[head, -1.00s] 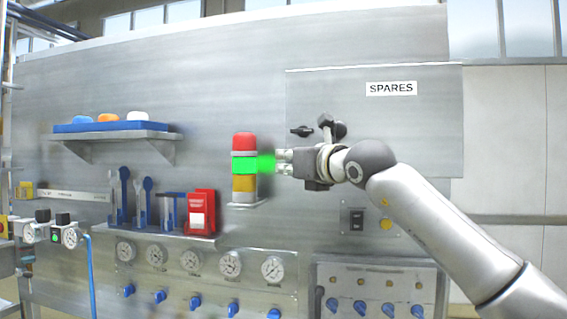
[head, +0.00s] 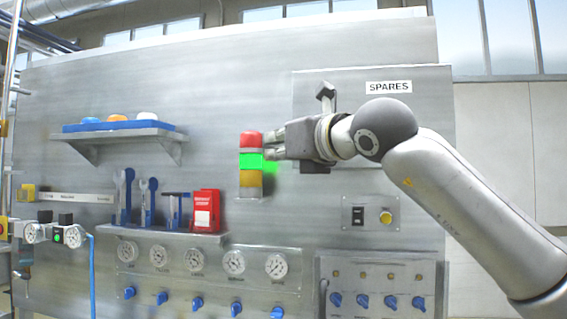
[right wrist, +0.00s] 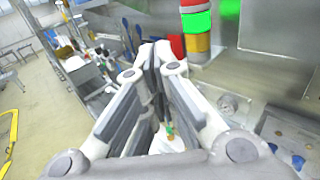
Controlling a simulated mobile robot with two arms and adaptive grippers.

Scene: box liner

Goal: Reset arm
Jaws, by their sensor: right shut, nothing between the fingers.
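My right gripper (head: 272,150) is in front of the steel panel in the head view, its fingers pointing left. It is shut and empty. Its tips overlap the right side of the signal tower (head: 250,179) in the picture; I cannot tell whether they touch it. The tower has red, lit green and amber bands. In the right wrist view the closed fingers (right wrist: 157,62) reach up the middle, and the tower (right wrist: 198,42) is to their upper right. My left gripper is not in view.
The steel panel (head: 240,90) carries a shelf with a blue tray (head: 118,126) of coloured items, a rack of wrenches (head: 125,195), a red box (head: 206,212), a row of gauges (head: 234,262) and blue valve knobs (head: 197,303). A SPARES cabinet (head: 388,87) is behind my arm.

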